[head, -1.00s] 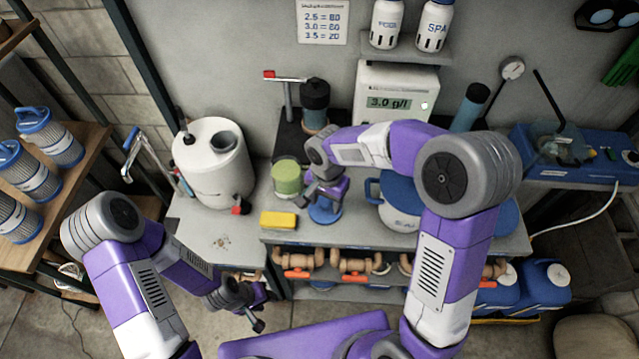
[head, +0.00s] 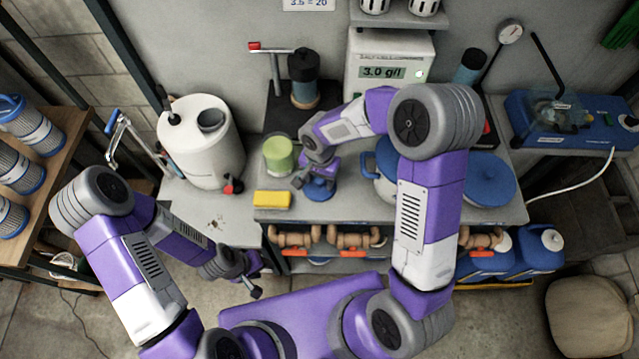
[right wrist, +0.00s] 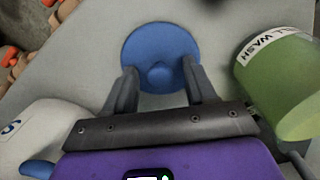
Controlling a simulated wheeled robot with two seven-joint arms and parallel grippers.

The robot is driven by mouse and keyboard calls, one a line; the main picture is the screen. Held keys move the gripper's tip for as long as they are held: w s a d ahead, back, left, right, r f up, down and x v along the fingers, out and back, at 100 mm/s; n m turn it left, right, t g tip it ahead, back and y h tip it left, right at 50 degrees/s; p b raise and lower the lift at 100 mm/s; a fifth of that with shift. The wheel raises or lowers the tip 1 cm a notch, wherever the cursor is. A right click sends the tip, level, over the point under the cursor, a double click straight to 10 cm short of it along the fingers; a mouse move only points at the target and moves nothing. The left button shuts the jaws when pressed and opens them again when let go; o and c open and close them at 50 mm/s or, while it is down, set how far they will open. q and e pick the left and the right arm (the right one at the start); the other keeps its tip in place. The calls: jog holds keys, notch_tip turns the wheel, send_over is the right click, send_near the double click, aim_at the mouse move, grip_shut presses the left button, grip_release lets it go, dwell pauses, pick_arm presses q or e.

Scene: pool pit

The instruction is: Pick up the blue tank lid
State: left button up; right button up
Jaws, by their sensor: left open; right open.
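The blue tank lid (head: 322,191) is a small round disc lying on the grey bench top. In the right wrist view it shows as a blue disc with a round central knob (right wrist: 160,72). My right gripper (head: 314,184) is over the lid, pointing down. Its two open fingers (right wrist: 160,85) reach to either side of the knob, with the lid's far part beyond them. I cannot tell whether the fingertips touch the lid. The white tank (head: 198,150), with a dark round opening on top, stands to the left. My left gripper (head: 250,284) is open and empty, low in front of the bench.
A green wash tub (head: 279,156) and a yellow sponge (head: 272,199) are close left of the lid. Pipes with orange handles (head: 330,238) run below the bench edge.

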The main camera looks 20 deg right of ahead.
grip_shut()
